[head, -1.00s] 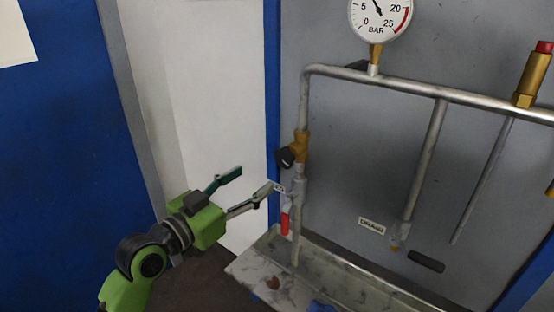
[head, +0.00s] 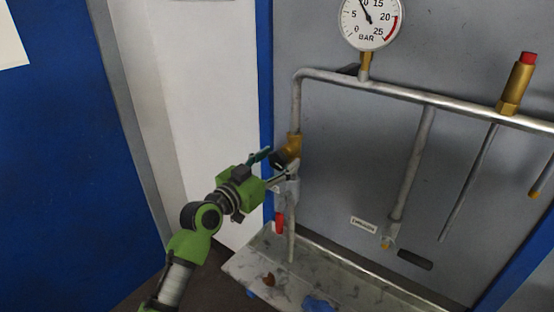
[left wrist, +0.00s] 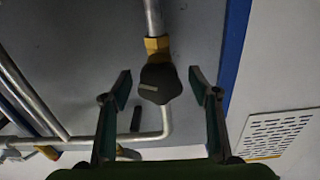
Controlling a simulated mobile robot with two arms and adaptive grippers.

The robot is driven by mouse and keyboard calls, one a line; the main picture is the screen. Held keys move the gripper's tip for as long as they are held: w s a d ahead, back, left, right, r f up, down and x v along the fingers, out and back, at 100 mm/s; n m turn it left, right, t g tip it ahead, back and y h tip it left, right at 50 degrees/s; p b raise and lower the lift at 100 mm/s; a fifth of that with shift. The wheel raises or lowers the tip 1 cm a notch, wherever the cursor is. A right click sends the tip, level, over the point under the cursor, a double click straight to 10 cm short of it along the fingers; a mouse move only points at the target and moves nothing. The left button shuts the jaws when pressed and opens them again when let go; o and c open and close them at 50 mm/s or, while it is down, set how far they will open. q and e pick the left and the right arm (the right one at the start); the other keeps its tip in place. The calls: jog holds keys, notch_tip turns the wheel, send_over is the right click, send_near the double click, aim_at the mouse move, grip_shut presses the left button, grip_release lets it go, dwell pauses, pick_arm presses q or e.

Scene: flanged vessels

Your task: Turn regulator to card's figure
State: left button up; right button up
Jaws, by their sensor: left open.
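The regulator has a brass body (head: 294,141) on the left vertical pipe, with a black knob partly hidden behind my left gripper (head: 278,163). In the left wrist view the black knob (left wrist: 160,84) sits below the brass fitting (left wrist: 157,46), between the two spread fingers of my left gripper (left wrist: 161,88). The fingers stand apart from the knob on both sides. The round gauge (head: 370,20) reads in BAR, its needle just left of the 10. A white sheet (head: 12,36) shows at the upper left, with no readable figure. My right gripper is out of view.
A red-handled valve (head: 279,222) hangs just below the regulator. A horizontal pipe (head: 400,92) runs right to a red-capped brass fitting (head: 519,82). A small label (head: 364,227) is on the grey panel. A stained trough (head: 260,262) lies below the pipes.

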pick_arm(q)
jog(key=c, duration=1.1)
jog(key=shift+f+m+b, duration=0.2)
jog(key=shift+m+b, duration=0.5)
jog(key=shift+b, duration=0.3)
jog(key=shift+r+m, duration=0.15)
jog(key=shift+m, duration=0.35)
jog(key=o, duration=1.1)
